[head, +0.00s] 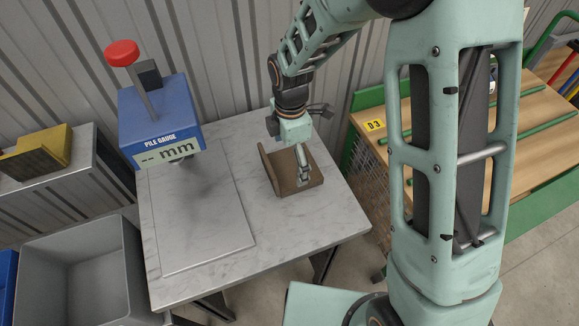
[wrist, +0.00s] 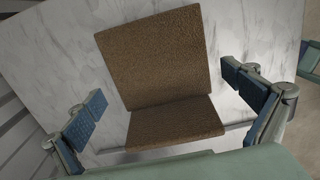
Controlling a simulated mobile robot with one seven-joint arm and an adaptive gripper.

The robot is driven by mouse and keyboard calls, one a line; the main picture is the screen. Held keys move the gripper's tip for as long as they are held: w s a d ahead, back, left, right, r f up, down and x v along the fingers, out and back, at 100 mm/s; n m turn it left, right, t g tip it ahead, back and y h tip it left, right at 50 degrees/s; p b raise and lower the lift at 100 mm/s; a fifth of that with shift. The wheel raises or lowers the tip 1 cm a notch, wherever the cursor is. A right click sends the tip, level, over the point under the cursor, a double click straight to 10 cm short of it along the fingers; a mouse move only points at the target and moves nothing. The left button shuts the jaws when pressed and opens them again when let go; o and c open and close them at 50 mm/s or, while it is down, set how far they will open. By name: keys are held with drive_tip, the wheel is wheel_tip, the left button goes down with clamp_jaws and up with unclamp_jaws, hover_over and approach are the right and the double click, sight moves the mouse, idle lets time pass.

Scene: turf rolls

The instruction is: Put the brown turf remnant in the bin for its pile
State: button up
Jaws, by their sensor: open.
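The brown turf remnant (head: 277,174) stands on the marble-topped table, bent into an L with one flap raised and one flat. It fills the middle of the wrist view (wrist: 158,62). My gripper (head: 299,155) is over the remnant. In the wrist view my gripper (wrist: 167,103) is open, its blue-padded fingers apart on either side of the remnant, with gaps between. The pile gauge (head: 162,118), blue with a red knob, stands at the table's left; its display reads "-- mm". A grey bin (head: 128,262) stands left of the table, its inside looking empty.
A flat metal plate (head: 200,225) lies under the gauge. A blue bin (head: 8,285) shows at the left edge. A yellow object (head: 40,150) lies on a metal stand. A green-framed wooden bench (head: 372,126) labelled B3 stands at right.

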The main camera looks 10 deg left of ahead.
sight(290, 163)
drive_tip(key=shift+a+f, duration=0.15)
drive_tip(key=shift+f, duration=1.25)
drive_tip(key=shift+c, duration=0.6)
drive_tip(key=c, duration=0.9)
drive_tip(key=shift+r, duration=0.1)
